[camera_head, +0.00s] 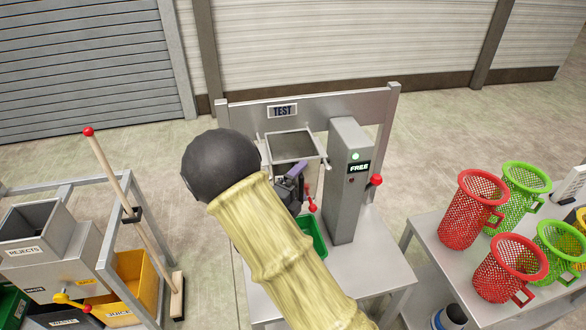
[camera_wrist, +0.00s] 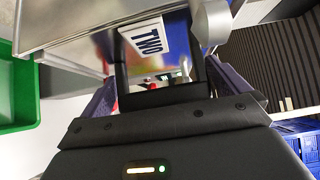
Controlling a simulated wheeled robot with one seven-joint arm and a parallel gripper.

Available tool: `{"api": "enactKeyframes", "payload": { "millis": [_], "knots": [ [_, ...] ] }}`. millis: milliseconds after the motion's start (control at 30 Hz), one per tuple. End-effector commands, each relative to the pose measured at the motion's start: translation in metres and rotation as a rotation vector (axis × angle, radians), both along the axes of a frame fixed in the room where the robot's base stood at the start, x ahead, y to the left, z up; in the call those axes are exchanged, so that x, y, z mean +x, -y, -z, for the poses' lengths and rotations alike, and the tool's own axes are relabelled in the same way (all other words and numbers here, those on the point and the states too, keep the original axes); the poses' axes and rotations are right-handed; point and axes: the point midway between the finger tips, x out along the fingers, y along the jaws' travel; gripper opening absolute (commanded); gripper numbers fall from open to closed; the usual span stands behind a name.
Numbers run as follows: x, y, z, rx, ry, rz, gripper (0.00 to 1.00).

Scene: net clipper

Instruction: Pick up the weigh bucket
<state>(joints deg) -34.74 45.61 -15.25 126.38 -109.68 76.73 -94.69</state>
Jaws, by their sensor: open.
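An open-topped steel bucket, which I take to be the weigh bucket (camera_head: 292,147), sits in the metal stand under the TEST sign. In the wrist view a shiny metal face with a label reading TWO (camera_wrist: 148,38) is close ahead, with a black rectangular frame (camera_wrist: 120,68) in front of it. My gripper (camera_head: 298,172) is at the near side of the bucket, partly hidden by my arm. Its purple fingers are apart in the wrist view (camera_wrist: 165,78), one on each side of the black frame. I cannot tell whether they touch it.
A grey post with a FREE display (camera_head: 347,185) and a red-knobbed lever (camera_head: 376,181) stands right of the bucket. A green tray (camera_head: 318,246) lies below. Red and green mesh baskets (camera_head: 470,212) stand on the right table. A REJECTS hopper (camera_head: 40,245) and broom (camera_head: 115,180) are left.

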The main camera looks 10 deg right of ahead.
Motion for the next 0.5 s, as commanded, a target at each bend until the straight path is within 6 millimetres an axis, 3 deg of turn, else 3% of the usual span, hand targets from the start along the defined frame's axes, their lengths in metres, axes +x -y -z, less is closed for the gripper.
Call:
{"api": "enactKeyframes", "payload": {
  "millis": [133, 400, 500],
  "knots": [
    [-0.0001, 0.0000, -0.0001, 0.000, 0.000, 0.000, 0.98],
    [0.0001, 0.0002, -0.0014, -0.001, 0.004, 0.001, 0.45],
    [0.0001, 0.0002, -0.0014, -0.001, 0.004, 0.001, 0.45]
  ]
}}
